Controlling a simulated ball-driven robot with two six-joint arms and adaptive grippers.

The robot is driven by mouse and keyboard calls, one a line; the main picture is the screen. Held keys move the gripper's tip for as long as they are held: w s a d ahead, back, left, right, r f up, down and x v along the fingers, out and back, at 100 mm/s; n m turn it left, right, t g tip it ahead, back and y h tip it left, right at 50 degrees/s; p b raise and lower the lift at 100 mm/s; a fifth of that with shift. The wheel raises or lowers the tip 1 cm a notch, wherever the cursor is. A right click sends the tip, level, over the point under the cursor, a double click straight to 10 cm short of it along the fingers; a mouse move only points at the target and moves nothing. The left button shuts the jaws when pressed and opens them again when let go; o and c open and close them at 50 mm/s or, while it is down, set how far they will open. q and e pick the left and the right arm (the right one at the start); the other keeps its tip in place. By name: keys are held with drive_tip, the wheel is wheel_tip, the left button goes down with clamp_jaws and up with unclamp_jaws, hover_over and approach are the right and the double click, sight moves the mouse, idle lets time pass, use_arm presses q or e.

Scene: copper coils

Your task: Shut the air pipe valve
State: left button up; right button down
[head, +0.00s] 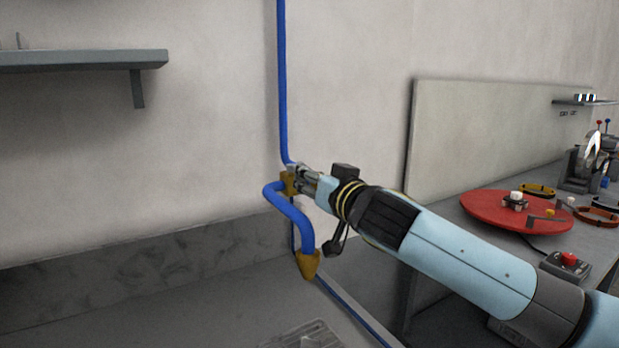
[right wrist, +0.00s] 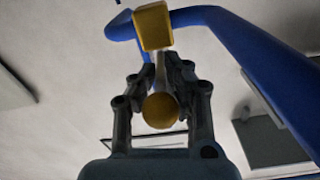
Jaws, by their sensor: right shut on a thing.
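The blue air pipe (head: 283,80) runs down the wall to a yellow valve body (head: 289,184). Below it, a thicker blue hose (head: 299,222) bends down to a yellow nozzle (head: 309,263). My right gripper (head: 299,176) is at the valve, reaching in from the right. In the right wrist view, the valve body (right wrist: 153,27) is just beyond my fingertips. My right gripper (right wrist: 160,78) is shut on the valve handle, a pale lever (right wrist: 161,72) with a round yellow knob (right wrist: 160,110) between the fingers. In the head view the gripper hides the handle. My left gripper is not in view.
A grey shelf (head: 80,60) is on the wall at the left. At the right, a bench holds a red round turntable (head: 485,207) and a box with a red button (head: 567,262). The grey surface (head: 150,300) at lower left is mostly clear.

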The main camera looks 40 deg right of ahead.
drive_tip(key=c, duration=1.4)
unclamp_jaws()
drive_tip(key=shift+d+f, duration=0.15)
drive_tip(key=shift+f, duration=0.05)
drive_tip(key=shift+a+r, duration=0.15)
drive_tip(key=shift+a, duration=0.15)
drive_tip(key=s, duration=0.4)
drive_tip(key=s+a, duration=0.1)
drive_tip(key=s, duration=0.3)
drive_tip(key=s+a, duration=0.1)
drive_tip(key=s, duration=0.2)
drive_tip(key=shift+s+a, duration=0.2)
drive_tip(key=shift+s, duration=0.2)
